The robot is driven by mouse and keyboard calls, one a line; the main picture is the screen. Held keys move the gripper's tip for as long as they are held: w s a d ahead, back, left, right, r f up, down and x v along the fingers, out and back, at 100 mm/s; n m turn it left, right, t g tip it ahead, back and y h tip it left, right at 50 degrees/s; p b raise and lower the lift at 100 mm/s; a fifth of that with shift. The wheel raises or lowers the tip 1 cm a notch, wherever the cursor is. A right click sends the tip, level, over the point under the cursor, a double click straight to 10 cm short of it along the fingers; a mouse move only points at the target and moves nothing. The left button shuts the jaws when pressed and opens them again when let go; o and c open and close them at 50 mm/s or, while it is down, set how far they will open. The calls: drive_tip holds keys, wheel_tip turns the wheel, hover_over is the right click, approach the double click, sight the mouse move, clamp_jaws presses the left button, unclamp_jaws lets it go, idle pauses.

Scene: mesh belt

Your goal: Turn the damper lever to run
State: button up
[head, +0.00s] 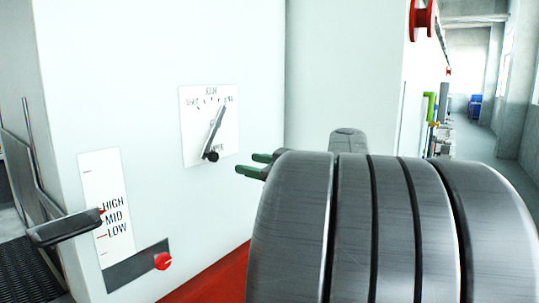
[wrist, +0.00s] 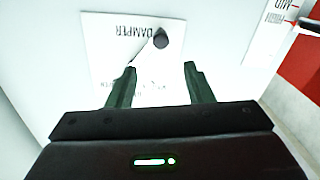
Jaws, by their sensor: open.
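The damper lever (head: 215,130) is a thin dark grey bar with a black knob (head: 212,156) at its lower end. It lies tilted across a white dial plate (head: 190,145) on a pale wall, its upper end leaning right. The small labels along the plate's top are too blurred to read surely. My gripper (head: 247,163) is open and empty, right of the knob and apart from the plate in the head view. In the wrist view the plate (wrist: 105,35) shows upside down, marked DAMPER. The knob (wrist: 161,39) is just beyond my open fingertips (wrist: 159,67), between their lines.
A HIGH/MID/LOW scale (head: 105,190) with a dark handle (head: 65,230) is at the left, above a red knob (head: 163,261). A red base (head: 215,280) runs along the wall's foot. An aisle (head: 480,170) lies open at the far right.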

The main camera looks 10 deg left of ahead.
sight(216, 157)
drive_tip(key=p+x, duration=0.3)
drive_tip(key=x, duration=0.9)
drive_tip(key=shift+w+a+f, duration=0.1)
drive_tip(key=shift+a, duration=0.2)
clamp_jaws()
